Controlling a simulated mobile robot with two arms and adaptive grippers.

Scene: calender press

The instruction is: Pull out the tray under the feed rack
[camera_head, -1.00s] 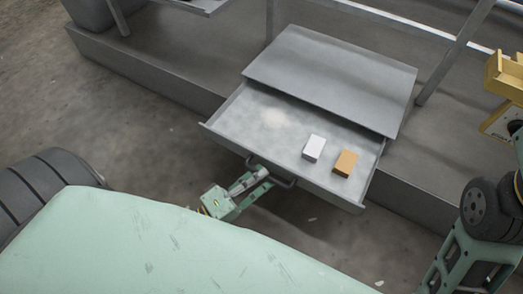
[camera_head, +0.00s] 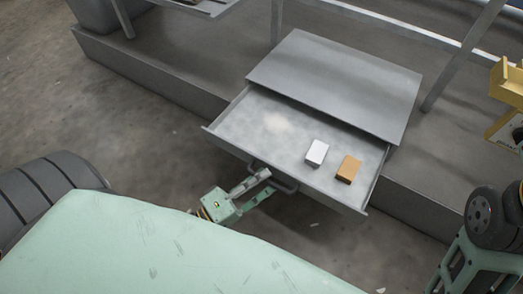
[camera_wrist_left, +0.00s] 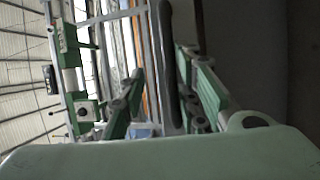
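The grey tray (camera_head: 232,128) stands pulled out toward me from under the flat grey cover of the feed rack (camera_head: 335,80). A white box (camera_head: 317,152) and an orange-brown box (camera_head: 348,169) lie in it. A bar handle (camera_head: 287,187) is on its front. My left gripper (camera_head: 268,182) is open just in front of the handle, its two fingers apart. In the left wrist view, a dark bar (camera_wrist_left: 167,50), apparently the handle, shows beyond and between the spread fingers (camera_wrist_left: 165,98). Contact with it cannot be told. My right gripper is not in view.
A grey plinth (camera_head: 150,75) runs under the rack, with metal posts (camera_head: 460,60) rising from it. A yellow fixture (camera_head: 508,85) stands at the right edge. Bare concrete floor (camera_head: 120,140) lies free left of the tray.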

